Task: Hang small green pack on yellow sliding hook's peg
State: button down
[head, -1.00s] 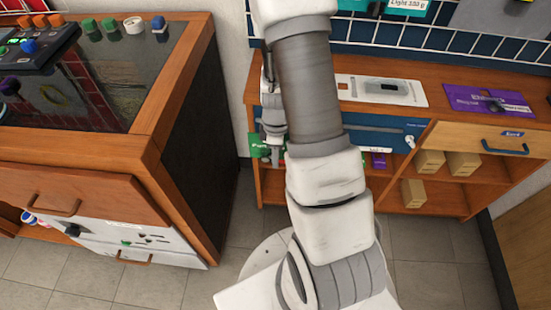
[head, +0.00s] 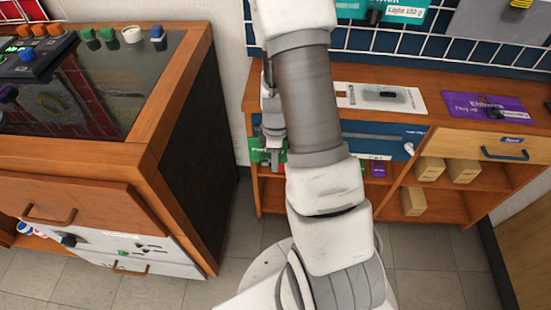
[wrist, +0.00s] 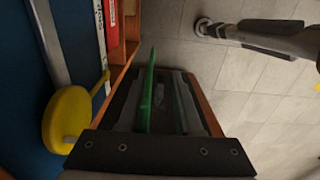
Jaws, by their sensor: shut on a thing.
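The small green pack (head: 258,151) is in my gripper (head: 272,152), in front of the left end of the wooden shelf unit in the head view. In the wrist view the pack (wrist: 147,95) stands edge-on as a thin green strip between the dark fingers of my gripper (wrist: 158,85), which is shut on it. A yellow hook (wrist: 68,118) with a rounded body and a thin peg shows left of the gripper in the wrist view, beside a blue surface and a pale rail. The pack is apart from the peg. I cannot make out the yellow hook in the head view.
The wooden shelf unit (head: 440,98) holds several cardboard boxes and a purple card (head: 490,105). A dark-sided counter (head: 185,150) with drawers stands at left. My arm hides the middle of the head view. Open tiled floor (head: 425,262) lies below the shelf.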

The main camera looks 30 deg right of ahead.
jog(key=c, duration=0.5)
grip_release()
notch_tip(320, 180, up, 18)
jog(key=p, duration=0.5)
jog(key=shift+f+p, duration=0.25)
jog(key=shift+p, duration=0.05)
